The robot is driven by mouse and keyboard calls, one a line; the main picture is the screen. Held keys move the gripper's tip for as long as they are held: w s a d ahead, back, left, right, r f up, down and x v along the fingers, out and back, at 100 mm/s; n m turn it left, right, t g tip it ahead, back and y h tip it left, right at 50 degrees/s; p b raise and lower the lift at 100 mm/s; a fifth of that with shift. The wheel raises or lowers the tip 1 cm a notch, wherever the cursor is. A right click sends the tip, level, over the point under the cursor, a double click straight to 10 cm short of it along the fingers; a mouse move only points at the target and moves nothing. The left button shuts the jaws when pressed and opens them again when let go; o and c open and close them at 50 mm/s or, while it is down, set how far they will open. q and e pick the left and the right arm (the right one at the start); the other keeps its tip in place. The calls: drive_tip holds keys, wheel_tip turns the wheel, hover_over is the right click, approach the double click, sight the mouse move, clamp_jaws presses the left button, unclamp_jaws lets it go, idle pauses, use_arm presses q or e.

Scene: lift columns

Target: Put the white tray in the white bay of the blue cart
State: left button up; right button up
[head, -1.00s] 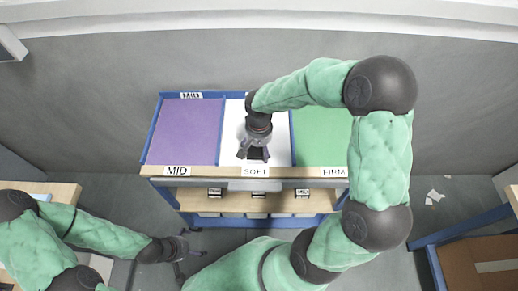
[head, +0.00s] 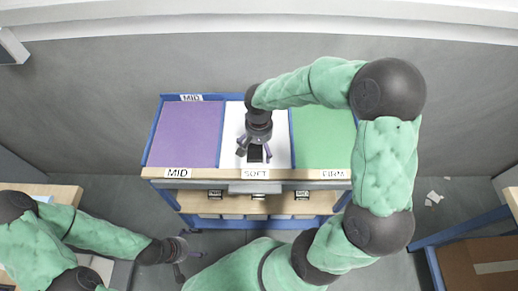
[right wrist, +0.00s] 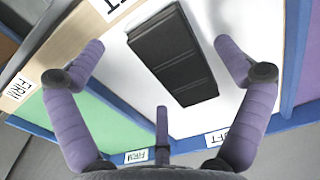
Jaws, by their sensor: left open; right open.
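The blue cart (head: 154,130) stands ahead with purple, white and green bays. The white bay (head: 281,145), labelled SOFT, is in the middle. A black ridged block (right wrist: 172,55) lies on the white surface; it also shows in the head view (head: 255,154). No separate white tray edge is distinguishable, so I cannot tell whether that white surface is the tray or the bay floor. My right gripper (head: 254,147) is open above the white bay, its purple fingers spread around the block without visible contact. My left gripper (head: 184,259) is open, low at the left, away from the cart.
The purple bay (head: 185,132) and green bay (head: 322,138) look empty. A wooden table (head: 66,192) stands at left, partly behind my left arm. A blue-framed stand with a brown box (head: 480,262) is at right.

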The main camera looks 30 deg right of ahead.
wheel_tip(320, 180, up, 9)
drive_tip(key=p, duration=0.2)
drive_tip(key=shift+r, duration=0.15)
idle(0.4)
